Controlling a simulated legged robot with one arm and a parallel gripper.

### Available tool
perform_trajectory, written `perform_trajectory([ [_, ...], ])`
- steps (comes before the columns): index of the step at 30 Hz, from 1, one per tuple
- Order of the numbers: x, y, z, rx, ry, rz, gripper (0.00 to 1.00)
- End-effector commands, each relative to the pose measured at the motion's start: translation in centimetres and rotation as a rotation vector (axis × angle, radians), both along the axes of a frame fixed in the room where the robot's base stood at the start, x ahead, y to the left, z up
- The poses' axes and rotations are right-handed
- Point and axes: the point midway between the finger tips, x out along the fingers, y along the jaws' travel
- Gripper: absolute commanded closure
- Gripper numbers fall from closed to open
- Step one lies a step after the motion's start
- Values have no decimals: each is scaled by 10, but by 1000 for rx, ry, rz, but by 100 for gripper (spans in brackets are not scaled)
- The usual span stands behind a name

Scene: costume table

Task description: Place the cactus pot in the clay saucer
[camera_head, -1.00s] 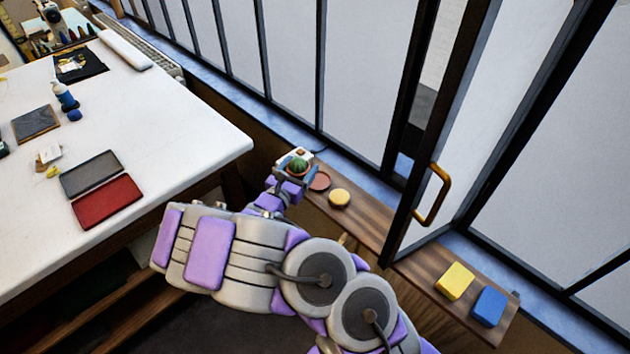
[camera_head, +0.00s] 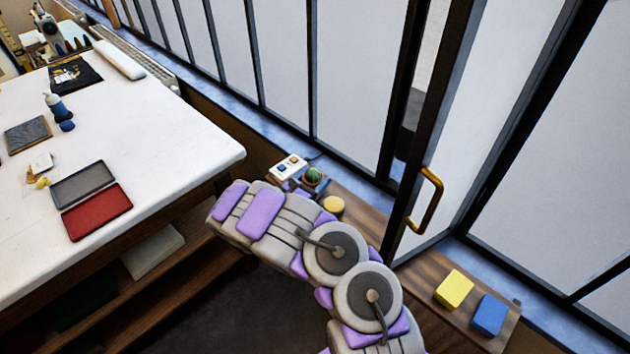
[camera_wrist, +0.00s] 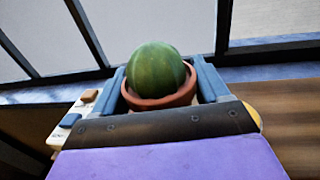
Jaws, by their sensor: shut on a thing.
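The cactus pot is a small clay pot with a round green cactus (camera_head: 314,174), seen near the far end of the wooden shelf. In the wrist view the cactus pot (camera_wrist: 158,76) sits upright between the two blue fingers of my gripper (camera_wrist: 162,88), which is shut on it. My gripper also shows in the head view (camera_head: 305,183), partly behind my arm. The clay saucer is not visible now; the pot and gripper are over the area where it lay. I cannot tell whether the pot touches it.
A white box with two buttons (camera_head: 289,167) is beside the pot, left. A round yellow thing (camera_head: 333,204) is close on the right. The shelf (camera_head: 430,268) also holds a yellow block (camera_head: 454,288) and a blue block (camera_head: 488,315). An open window frame with a brass handle (camera_head: 428,200) stands over it.

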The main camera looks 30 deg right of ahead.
Motion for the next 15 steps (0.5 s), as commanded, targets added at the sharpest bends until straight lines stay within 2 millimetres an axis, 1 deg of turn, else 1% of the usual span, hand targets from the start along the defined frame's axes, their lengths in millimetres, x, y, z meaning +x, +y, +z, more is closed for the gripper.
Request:
perform_trajectory([
  [1,9,-5,-4,0,-1,-2,61],
  [3,20,-12,-5,-2,-1,-2,61],
  [6,32,-16,-5,-3,-1,2,61],
  [11,38,-22,-6,-5,1,3,61],
  [15,38,-23,-22,-1,3,1,61],
])
